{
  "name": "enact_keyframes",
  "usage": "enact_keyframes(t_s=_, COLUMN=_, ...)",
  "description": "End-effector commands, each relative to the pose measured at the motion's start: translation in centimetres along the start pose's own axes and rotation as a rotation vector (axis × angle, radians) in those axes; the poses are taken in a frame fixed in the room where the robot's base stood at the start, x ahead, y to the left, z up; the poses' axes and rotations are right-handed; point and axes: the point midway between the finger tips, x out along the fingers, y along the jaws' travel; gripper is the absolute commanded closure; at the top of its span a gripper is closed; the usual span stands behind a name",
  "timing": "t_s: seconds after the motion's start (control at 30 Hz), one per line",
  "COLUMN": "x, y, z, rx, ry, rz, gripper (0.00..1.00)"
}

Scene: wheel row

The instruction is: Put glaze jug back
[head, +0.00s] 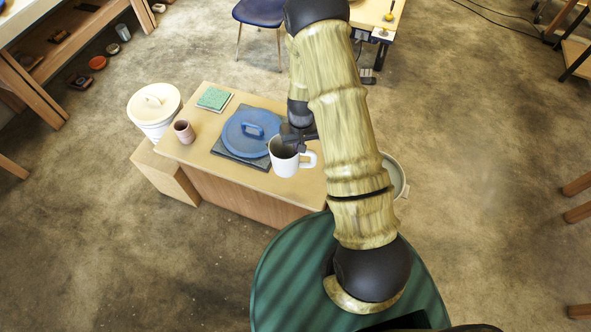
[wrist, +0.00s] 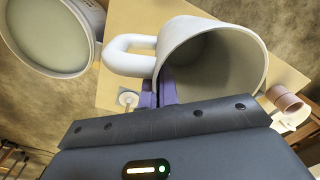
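The white glaze jug (head: 284,163), a mug-like vessel with a side handle, is in the head view at the right front of the low wooden table (head: 238,185). In the wrist view the jug (wrist: 222,68) is large and close, its mouth facing the camera and its handle to the left. My gripper (head: 297,146) is at the jug's rim. In the wrist view my gripper's fingers (wrist: 160,92) are shut on the jug's wall beside the handle. The jug looks held up near the table's front edge; its base contact is hidden.
A blue lid (head: 240,139) with a handle lies on a dark slab. An open pale bucket (head: 398,180) is right of the table, partly behind my arm.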

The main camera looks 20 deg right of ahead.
Motion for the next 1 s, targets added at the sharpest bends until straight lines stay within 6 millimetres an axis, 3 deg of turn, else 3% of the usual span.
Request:
enact_keyframes(t_s=0.33, x=0.0, y=0.1, z=0.0, rx=0.009, ry=0.0, rz=0.0, gripper=1.0)
enact_keyframes(t_s=0.47, x=0.0, y=-0.2, z=0.1, rx=0.092, ry=0.004, rz=0.0, gripper=1.0)
enact_keyframes(t_s=0.67, x=0.2, y=-1.0, z=0.8, rx=0.476, ry=0.019, rz=0.0, gripper=1.0)
enact_keyframes(t_s=1.0, x=0.6, y=-2.5, z=1.8, rx=1.378, ry=0.059, rz=-0.001, gripper=1.0)
